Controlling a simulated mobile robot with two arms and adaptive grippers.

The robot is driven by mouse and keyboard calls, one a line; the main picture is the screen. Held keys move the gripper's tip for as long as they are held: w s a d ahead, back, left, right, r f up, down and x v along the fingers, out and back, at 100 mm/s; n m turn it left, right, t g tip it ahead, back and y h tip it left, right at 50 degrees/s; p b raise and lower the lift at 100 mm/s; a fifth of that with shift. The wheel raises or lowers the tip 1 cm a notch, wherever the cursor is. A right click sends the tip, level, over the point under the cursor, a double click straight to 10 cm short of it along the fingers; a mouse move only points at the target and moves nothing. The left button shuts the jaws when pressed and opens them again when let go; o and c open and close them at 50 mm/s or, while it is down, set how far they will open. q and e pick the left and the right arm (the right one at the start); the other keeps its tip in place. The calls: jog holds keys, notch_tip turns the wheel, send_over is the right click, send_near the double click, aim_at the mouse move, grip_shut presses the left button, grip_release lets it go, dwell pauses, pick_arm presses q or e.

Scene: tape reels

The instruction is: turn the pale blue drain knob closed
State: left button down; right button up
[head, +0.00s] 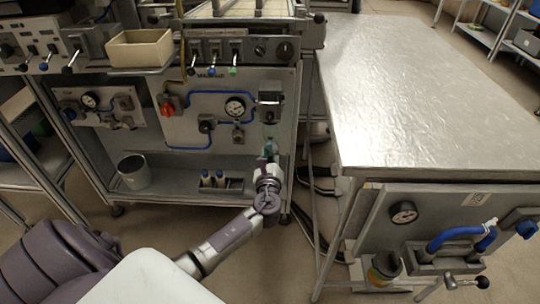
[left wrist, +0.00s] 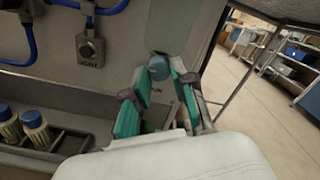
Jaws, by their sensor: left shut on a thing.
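The pale blue drain knob (left wrist: 158,67) sticks out from the lower right of the grey panel in the left wrist view. My left gripper (left wrist: 160,76) is shut on it, with one teal-padded finger on each side of the knob. In the head view my left gripper (head: 269,157) reaches up to the lower right part of the panel, and it hides most of the knob there. The label below the knob is partly covered by the fingers. My right gripper is not in view.
The panel carries a red knob (head: 168,109), a gauge (head: 235,107) and blue hoses. Below stand a metal cup (head: 134,172) and a tray with blue-capped bottles (left wrist: 35,127). A steel table (head: 430,95) stands to the right, beyond a narrow gap with dark hoses.

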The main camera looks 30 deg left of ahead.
pick_arm(q)
jog(key=shift+n, duration=0.3)
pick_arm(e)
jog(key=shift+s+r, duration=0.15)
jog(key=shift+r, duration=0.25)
pick_arm(q)
jog(key=c, duration=0.9)
grip_release()
jog(key=shift+c, duration=0.2)
jog(key=v, duration=1.2)
